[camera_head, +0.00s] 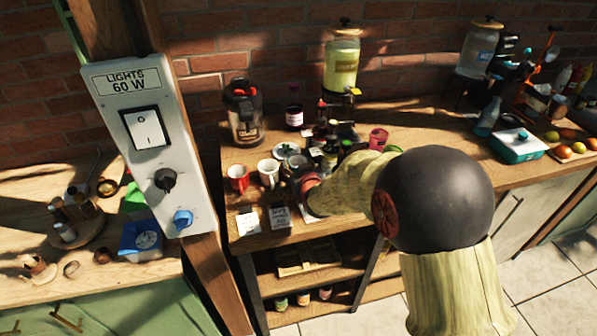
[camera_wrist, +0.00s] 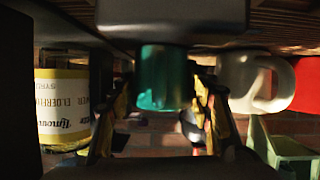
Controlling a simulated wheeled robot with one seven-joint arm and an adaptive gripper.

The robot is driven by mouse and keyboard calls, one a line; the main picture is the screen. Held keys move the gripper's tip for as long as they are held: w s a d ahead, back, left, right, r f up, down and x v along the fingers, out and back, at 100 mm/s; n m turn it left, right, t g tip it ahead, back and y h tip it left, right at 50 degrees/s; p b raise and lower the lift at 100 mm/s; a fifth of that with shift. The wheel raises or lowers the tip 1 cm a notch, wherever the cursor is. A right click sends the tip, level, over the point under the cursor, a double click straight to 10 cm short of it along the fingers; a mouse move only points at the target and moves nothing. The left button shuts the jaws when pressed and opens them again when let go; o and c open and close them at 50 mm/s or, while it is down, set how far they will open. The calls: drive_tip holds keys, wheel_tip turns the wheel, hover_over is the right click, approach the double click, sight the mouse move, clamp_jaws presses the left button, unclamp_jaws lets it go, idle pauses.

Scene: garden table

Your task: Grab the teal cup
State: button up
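The teal cup (camera_wrist: 162,78) is in the middle of the wrist view, which looks upside down, with the table surface at the top. My gripper (camera_wrist: 165,100) has its two dark and yellow fingers spread, one on each side of the cup. Narrow gaps seem to show between the fingers and the cup, and I see no clear contact. In the head view my arm reaches over the table, and I cannot make out the teal cup there.
A white mug (camera_wrist: 240,78) and a red mug (camera_wrist: 307,84) stand beside the cup; the head view shows the white mug (camera_head: 268,173) and red mug (camera_head: 238,178) too. A labelled syrup bottle (camera_wrist: 62,105) is close on the other side. The light-switch box (camera_head: 150,140) stands left.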

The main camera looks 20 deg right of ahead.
drive_tip(key=c, duration=0.8)
drive_tip(key=shift+o, duration=0.2)
drive_tip(key=shift+r, duration=0.1)
